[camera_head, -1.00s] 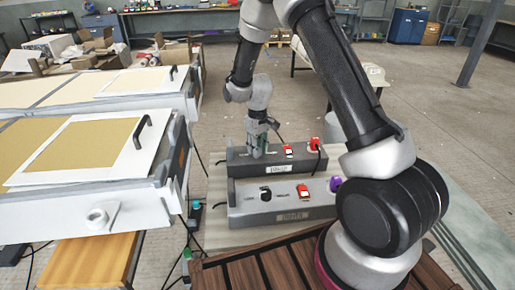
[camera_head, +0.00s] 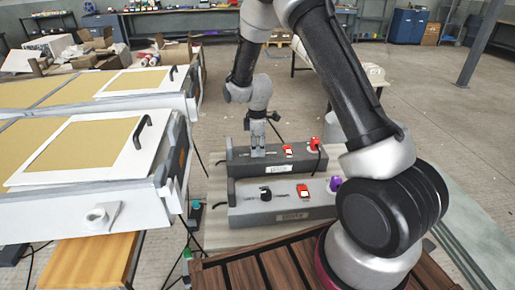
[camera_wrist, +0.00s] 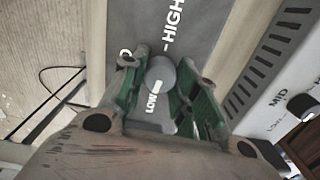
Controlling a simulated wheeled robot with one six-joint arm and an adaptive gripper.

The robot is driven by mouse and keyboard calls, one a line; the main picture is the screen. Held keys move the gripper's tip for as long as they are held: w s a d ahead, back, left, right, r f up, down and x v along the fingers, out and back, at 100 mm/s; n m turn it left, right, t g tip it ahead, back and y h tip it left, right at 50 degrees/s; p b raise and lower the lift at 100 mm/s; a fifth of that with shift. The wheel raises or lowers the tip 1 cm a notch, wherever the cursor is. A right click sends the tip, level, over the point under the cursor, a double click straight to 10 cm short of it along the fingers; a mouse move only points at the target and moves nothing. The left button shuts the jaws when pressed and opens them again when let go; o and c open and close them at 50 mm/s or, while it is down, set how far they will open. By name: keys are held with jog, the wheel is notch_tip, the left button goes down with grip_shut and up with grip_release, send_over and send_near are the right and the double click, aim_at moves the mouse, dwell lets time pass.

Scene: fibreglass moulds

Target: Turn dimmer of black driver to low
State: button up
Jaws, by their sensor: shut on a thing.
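The darker grey driver box (camera_head: 245,168) stands at the back of the pale board in the head view, with a red rocker switch (camera_head: 288,151) on top. My gripper (camera_head: 258,154) points down onto its left part. In the wrist view my gripper (camera_wrist: 160,90) is shut on a round grey dimmer knob (camera_wrist: 161,72), with a green-sided finger on each side. The knob's white mark is on the side toward the printed LOW. HIGH is printed on the far side. The MID label is mostly hidden by a finger.
A lighter grey driver (camera_head: 240,212) stands in front, with a black knob (camera_head: 265,194), a red switch (camera_head: 303,190) and a purple plug (camera_head: 336,183). A red plug (camera_head: 314,143) with a cable is on the back driver. Large moulds (camera_head: 75,200) stand left.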

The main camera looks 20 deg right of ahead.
jog(key=shift+n, duration=0.7)
jog(key=o, duration=1)
jog(key=shift+o, duration=0.2)
notch_tip(320, 180, up, 12)
